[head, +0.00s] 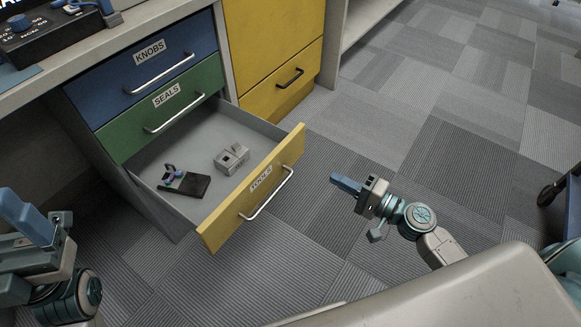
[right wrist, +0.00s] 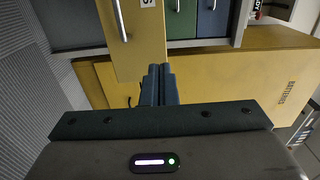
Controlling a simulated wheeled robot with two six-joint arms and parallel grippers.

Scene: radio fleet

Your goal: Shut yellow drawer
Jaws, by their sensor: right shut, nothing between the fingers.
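The yellow drawer (head: 252,190), labelled TOOLS, stands pulled out below the green drawer, with a silver bar handle (head: 267,195) on its front. A dark flat item (head: 185,182) with small coloured parts and a grey metal block (head: 232,158) lie inside it. My right gripper (head: 345,184) is shut and empty, to the right of the drawer front and apart from it in the head view. In the right wrist view the closed fingertips (right wrist: 160,72) show beside the yellow drawer front (right wrist: 143,45). My left gripper (head: 25,222) is at the left edge, partly cut off; its opening is unclear.
The blue KNOBS drawer (head: 150,65) and green SEALS drawer (head: 165,108) are closed above. A yellow cabinet (head: 275,40) stands to the right of them. The carpet floor (head: 400,120) to the right is open. A dark wheeled thing (head: 555,190) stands at the right edge.

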